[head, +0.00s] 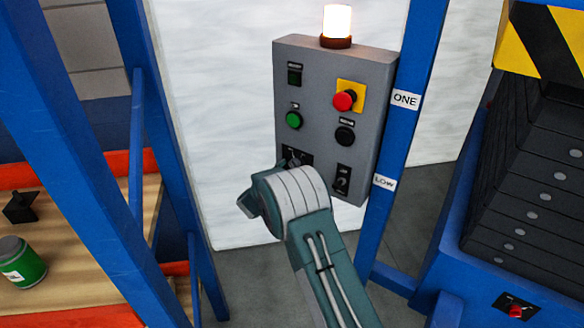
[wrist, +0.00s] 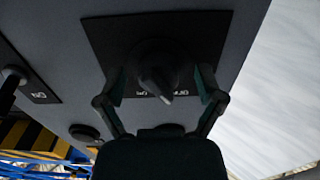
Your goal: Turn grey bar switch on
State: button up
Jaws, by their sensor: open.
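The grey control panel (head: 325,115) stands upright in the head view. A dark grey bar switch (wrist: 157,70) on a black square plate (wrist: 105,35) is close in front of my gripper in the wrist view. Its narrow bar points down and slightly right in that picture. My gripper (wrist: 160,88) is open, with one finger on each side of the switch. I cannot tell whether the fingers touch it. Small white labels beside the bar are upside down and partly covered.
A second switch (head: 343,179) sits lower right on the panel, and it shows at the left of the wrist view (wrist: 12,82). Above are a green button (head: 293,120), a red button (head: 344,100) and a lit lamp (head: 337,22). A blue post (head: 405,125) stands right.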

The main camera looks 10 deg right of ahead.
jog(key=c, duration=1.2)
jog(key=shift+o, duration=0.2)
jog(key=shift+r+m, duration=0.1)
jog(key=shift+m, duration=0.2)
jog(key=m, duration=0.5)
jog(key=shift+w+a, duration=0.1)
jog(key=m, duration=0.6)
jog(key=shift+m, duration=0.3)
